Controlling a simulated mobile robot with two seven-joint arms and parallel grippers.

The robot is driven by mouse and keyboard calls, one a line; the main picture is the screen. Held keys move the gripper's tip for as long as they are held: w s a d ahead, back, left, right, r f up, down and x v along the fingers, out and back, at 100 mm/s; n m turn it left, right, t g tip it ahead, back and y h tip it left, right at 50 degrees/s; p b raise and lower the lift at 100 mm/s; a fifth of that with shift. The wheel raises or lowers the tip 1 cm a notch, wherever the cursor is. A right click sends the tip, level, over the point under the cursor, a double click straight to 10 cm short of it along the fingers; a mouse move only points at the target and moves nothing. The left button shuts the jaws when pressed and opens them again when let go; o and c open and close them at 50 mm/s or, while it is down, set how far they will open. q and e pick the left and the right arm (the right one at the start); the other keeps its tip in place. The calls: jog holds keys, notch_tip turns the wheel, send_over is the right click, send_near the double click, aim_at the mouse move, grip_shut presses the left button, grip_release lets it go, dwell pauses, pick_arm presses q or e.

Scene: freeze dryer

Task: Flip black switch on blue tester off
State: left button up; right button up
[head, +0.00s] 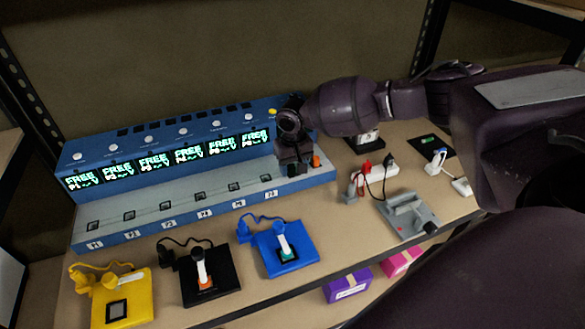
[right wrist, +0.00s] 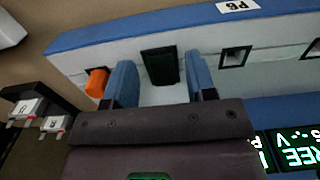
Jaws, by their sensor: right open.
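The blue tester (head: 205,205) is a long blue and grey bench unit with lit green displays along its upper face. In the right wrist view its black switch (right wrist: 160,66) is a dark rectangular rocker near the end of the grey face, beside an orange button (right wrist: 97,82). My right gripper (head: 293,168) is over the tester's right end, and in the head view it hides most of the switch. In the right wrist view its blue fingertips (right wrist: 161,88) are open, one on each side of the switch, with gaps between. My left gripper is not in view.
Yellow (head: 136,307), black (head: 222,284) and blue (head: 303,255) charger stands line the table's front. A white power strip (head: 377,172) and a grey device (head: 405,218) stand to the right. Black rack posts rise at the back.

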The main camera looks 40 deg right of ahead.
jog(key=shift+f, duration=0.2)
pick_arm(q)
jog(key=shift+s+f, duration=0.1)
pick_arm(e)
jog(key=shift+c, duration=0.6)
jog(key=c, duration=0.8)
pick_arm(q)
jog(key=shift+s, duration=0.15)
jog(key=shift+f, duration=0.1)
pick_arm(e)
jog(key=shift+w, duration=0.1)
jog(key=shift+w+g, duration=0.15)
jog(key=shift+g, duration=0.95)
jog(key=shift+d+g+y+b, duration=0.1)
jog(key=shift+g+y+b, duration=0.2)
jog(key=shift+b, duration=0.05)
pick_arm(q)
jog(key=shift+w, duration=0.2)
pick_arm(e)
jog(key=shift+r, duration=0.1)
